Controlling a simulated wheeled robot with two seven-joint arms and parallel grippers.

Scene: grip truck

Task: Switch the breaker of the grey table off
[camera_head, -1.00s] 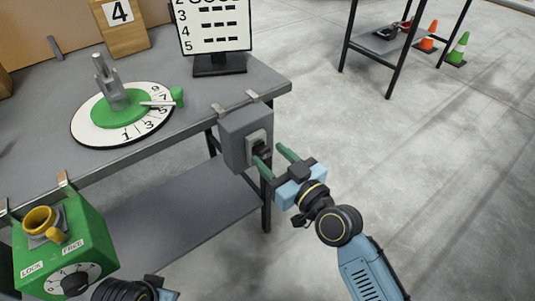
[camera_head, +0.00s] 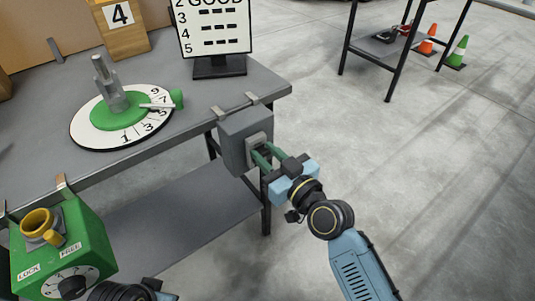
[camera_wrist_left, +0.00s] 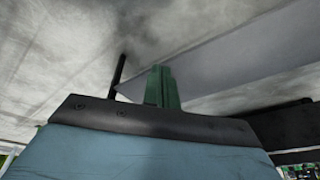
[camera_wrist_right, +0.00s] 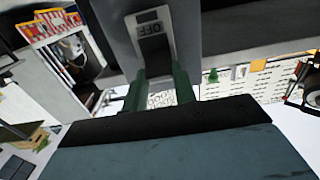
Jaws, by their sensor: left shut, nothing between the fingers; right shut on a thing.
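The grey breaker box (camera_head: 232,150) hangs on the front edge of the grey table (camera_head: 180,85), near its right corner. Its light switch plate shows in the right wrist view with an upside-down OFF label (camera_wrist_right: 152,28). My right gripper (camera_head: 262,156) reaches the box front, its green fingers on both sides of the dark switch lever and shut on it.
A numbered dial (camera_head: 95,135) and a sign (camera_head: 214,30) stand on the table. A lower shelf (camera_head: 180,215) lies beneath.

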